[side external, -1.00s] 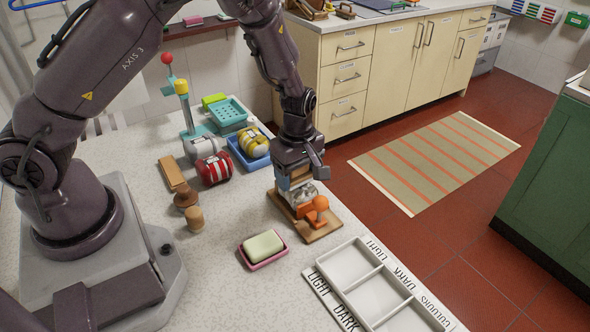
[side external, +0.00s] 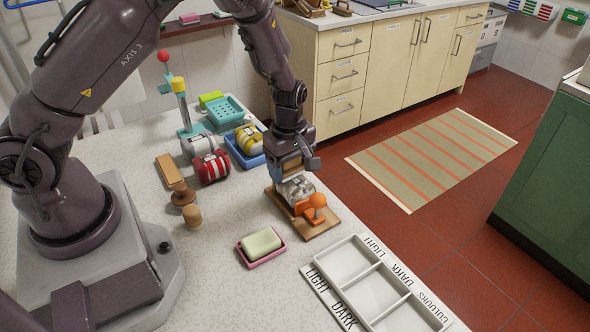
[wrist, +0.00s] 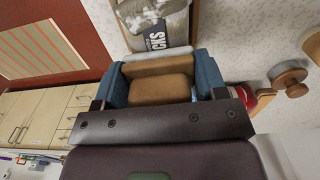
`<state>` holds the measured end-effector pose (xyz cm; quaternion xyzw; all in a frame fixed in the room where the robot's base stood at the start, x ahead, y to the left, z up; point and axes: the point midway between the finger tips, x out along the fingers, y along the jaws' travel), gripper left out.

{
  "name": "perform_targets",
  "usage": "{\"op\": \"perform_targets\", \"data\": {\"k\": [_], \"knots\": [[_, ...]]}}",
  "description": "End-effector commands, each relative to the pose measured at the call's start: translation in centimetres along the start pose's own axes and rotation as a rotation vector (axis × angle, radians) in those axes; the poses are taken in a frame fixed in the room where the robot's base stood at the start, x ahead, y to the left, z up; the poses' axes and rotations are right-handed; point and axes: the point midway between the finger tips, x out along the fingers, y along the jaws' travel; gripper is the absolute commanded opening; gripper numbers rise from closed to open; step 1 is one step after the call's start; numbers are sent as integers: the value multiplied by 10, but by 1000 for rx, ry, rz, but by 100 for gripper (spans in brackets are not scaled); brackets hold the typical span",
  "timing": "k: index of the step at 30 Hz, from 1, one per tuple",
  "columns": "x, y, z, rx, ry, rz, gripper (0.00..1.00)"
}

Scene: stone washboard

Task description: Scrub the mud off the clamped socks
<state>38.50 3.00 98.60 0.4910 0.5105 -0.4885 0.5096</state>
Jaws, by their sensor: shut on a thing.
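A pale grey sock bundle (side external: 297,189) lies on a wooden board (side external: 324,229) with an orange clamp (side external: 317,202) at its near end. In the wrist view the bundle (wrist: 172,28) has a dark label ending in "CKS" and white patches like foam; I cannot make out mud. My gripper (wrist: 160,85) has blue fingers shut on a tan block (wrist: 160,88), apparently a scrubbing brush, with a pale strip along its far edge. The block is right beside or over the bundle's arm-side end; contact cannot be told. In the side view my gripper (side external: 290,170) partly hides the bundle.
A soap bar (side external: 261,242) sits in a pink dish. A compartment tray (side external: 375,285) marked LIGHT, DARK and COLOURS lies at the front right. Red striped (side external: 212,168) and white (side external: 197,146) bundles, a blue tray (side external: 240,155) with a yellow bundle, and wooden knobs (side external: 193,216) stand left.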

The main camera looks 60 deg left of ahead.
Motion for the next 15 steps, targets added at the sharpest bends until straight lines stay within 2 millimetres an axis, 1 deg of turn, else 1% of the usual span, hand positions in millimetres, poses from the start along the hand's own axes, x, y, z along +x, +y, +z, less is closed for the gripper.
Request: {"op": "perform_targets", "data": {"k": [1, 15], "knots": [[0, 0, 8, 7, -2, -1, 40], [0, -2, 47, 8, -2, -1, 40]]}}
